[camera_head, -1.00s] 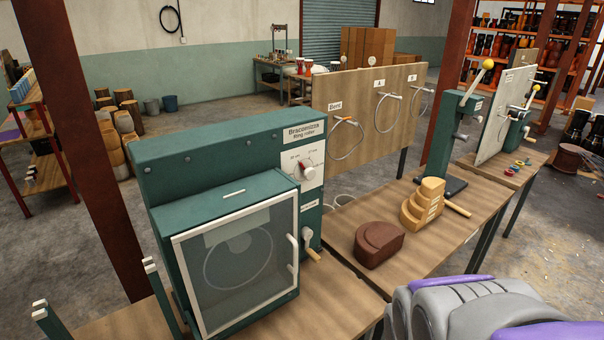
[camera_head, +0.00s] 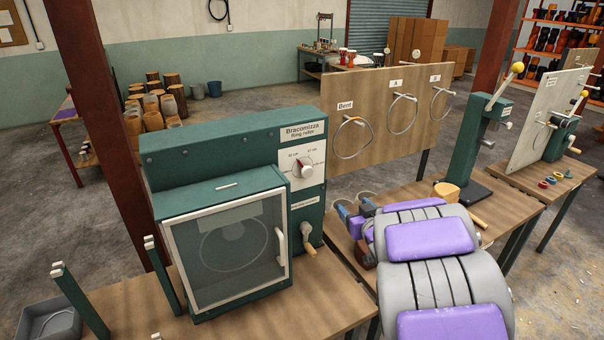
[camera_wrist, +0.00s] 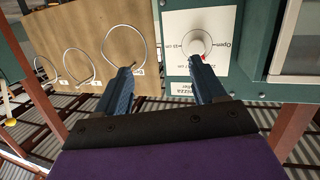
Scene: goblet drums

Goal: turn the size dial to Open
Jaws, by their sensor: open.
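The size dial (camera_head: 303,168) is a pale round knob with a red mark on a white plate, on the front of the green ring roller (camera_head: 235,145). In the wrist view, the dial (camera_wrist: 197,43) appears upside down, with its red mark at its lower edge, beside the right finger's tip. The printed word Open (camera_wrist: 229,43) is to the dial's right there, apart from the red mark. My gripper (camera_head: 354,210) is open and empty, right of and below the dial in the head view. In the wrist view, my gripper (camera_wrist: 164,64) has one finger near the dial; contact cannot be told.
The roller's glazed door (camera_head: 232,245) is shut, and a crank handle (camera_head: 308,238) sticks out below the dial. A board (camera_head: 385,125) with hanging rings stands behind the bench. A green lever press (camera_head: 475,135) stands further right. My arm hides part of the bench.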

